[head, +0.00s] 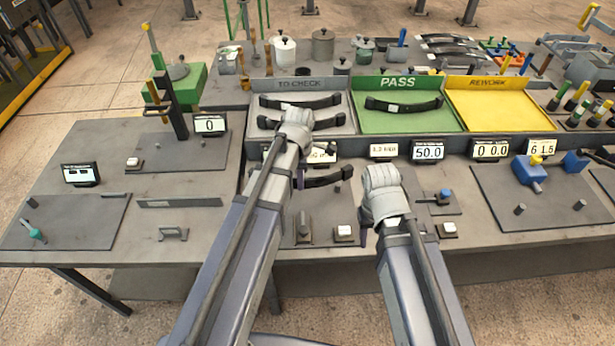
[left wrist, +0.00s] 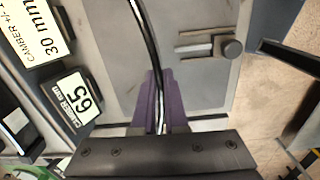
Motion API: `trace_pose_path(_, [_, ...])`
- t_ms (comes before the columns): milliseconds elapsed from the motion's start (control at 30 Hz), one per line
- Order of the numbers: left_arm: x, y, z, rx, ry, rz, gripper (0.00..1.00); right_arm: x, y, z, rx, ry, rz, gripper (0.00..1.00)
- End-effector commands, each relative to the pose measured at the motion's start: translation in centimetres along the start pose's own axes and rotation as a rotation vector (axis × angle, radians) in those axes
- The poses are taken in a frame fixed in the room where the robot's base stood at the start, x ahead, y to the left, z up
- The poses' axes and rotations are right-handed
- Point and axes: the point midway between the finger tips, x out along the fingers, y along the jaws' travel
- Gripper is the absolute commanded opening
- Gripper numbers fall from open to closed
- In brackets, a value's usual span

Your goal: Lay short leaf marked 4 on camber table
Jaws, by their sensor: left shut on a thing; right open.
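My left gripper (head: 299,178) is shut on a dark, slightly curved leaf (head: 328,178), which sticks out to the right of my arm in the head view. In the left wrist view the leaf (left wrist: 146,40) runs up from between the purple fingers (left wrist: 160,110), over a grey plate (left wrist: 190,70). Whether it touches the plate I cannot tell. No mark 4 is readable. My right gripper (head: 370,213) is open; its fingertips are mostly hidden.
The TO CHECK tray (head: 345,118) holds dark leaves behind my left arm. The green PASS tray (head: 420,122) holds one leaf, and the yellow REWORK tray (head: 500,110) is empty. Several displays (head: 428,150) line the bench.

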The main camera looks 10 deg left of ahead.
Motion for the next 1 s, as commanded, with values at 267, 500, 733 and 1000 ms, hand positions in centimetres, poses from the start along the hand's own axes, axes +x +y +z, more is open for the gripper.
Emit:
trace_pose_path(267, [0.2, 0.0, -0.1, -0.001, 0.0, 0.0, 0.0, 0.2, 0.0, 0.0, 0.0, 0.0, 0.0, 0.5])
trace_pose_path(500, [1.5, 0.0, 0.0, -0.001, 0.0, 0.0, 0.0, 1.5, -0.1, -0.1, 0.0, 0.0, 0.0, 0.5])
trace_pose_path(733, [3.6, 0.0, 0.0, -0.001, 0.0, 0.0, 0.0, 3.6, -0.3, -0.2, 0.001, 0.0, 0.0, 0.5])
trace_pose_path(1000, [6.3, 0.0, 0.0, -0.001, 0.0, 0.0, 0.0, 6.3, -0.6, -0.4, 0.001, 0.0, 0.0, 0.5])
